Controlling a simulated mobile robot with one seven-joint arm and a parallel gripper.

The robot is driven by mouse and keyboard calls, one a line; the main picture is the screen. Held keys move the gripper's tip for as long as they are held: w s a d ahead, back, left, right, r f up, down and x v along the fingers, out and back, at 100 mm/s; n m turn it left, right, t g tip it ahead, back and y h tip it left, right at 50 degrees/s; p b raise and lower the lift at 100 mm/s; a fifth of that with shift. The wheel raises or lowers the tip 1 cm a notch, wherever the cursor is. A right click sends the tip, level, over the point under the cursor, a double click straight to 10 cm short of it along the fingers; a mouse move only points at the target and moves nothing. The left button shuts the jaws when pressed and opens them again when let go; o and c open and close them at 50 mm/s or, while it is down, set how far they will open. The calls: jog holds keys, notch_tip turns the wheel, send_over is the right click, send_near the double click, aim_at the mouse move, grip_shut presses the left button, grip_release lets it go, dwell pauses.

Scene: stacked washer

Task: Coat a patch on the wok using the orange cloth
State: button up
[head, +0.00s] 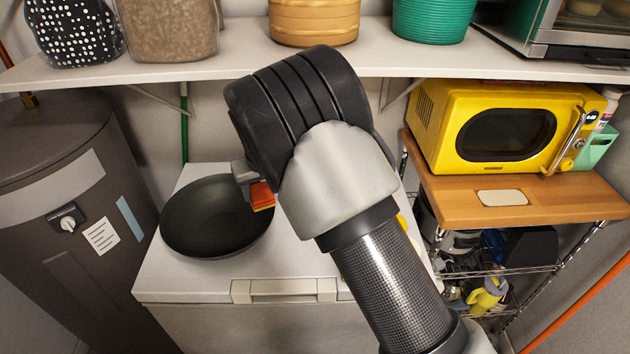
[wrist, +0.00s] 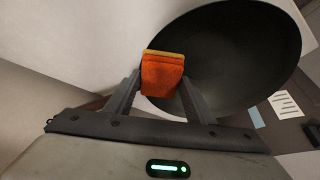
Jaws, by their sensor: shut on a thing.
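The black wok (head: 212,218) sits on the white chest-like appliance, left of my arm in the head view. It fills the upper right of the wrist view (wrist: 235,50). My gripper (wrist: 160,88) is shut on the orange cloth (wrist: 161,74), which is folded with a yellowish edge. The cloth also shows in the head view (head: 262,196) at the wok's right rim. In the wrist view the cloth overlaps the wok's edge. I cannot tell whether it touches the wok. My arm hides most of the gripper in the head view.
The white appliance (head: 180,276) has some bare top around the wok. A dark cylindrical tank (head: 60,200) stands to the left. A shelf (head: 200,66) with containers runs above. A yellow microwave (head: 500,125) sits on a wooden-topped rack (head: 540,195) at right.

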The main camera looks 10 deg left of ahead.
jog(key=s+a+f+n, duration=0.25)
jog(key=s+a, duration=0.35)
jog(key=a, duration=0.6)
jog(key=shift+m+y, duration=0.35)
jog(key=shift+y, duration=0.05)
jog(key=shift+w+d+f+b, duration=0.15)
jog(key=shift+f+b, duration=0.3)
jog(key=shift+f, duration=1.25)
jog(key=shift+w+d+f+b, duration=0.1)
jog(key=shift+f+b, duration=0.35)
jog(key=shift+f, duration=1.2)
jog(key=shift+f+b, duration=0.9)
jog(key=shift+f, duration=0.2)
jog(key=shift+w+r+b, duration=0.1)
jog(key=shift+w+b, duration=0.9)
jog(key=shift+w, duration=0.8)
jog(key=shift+s, duration=0.1)
jog(key=shift+s+g+b, duration=0.3)
jog(key=shift+s+b, duration=0.15)
jog(key=shift+s, duration=1.35)
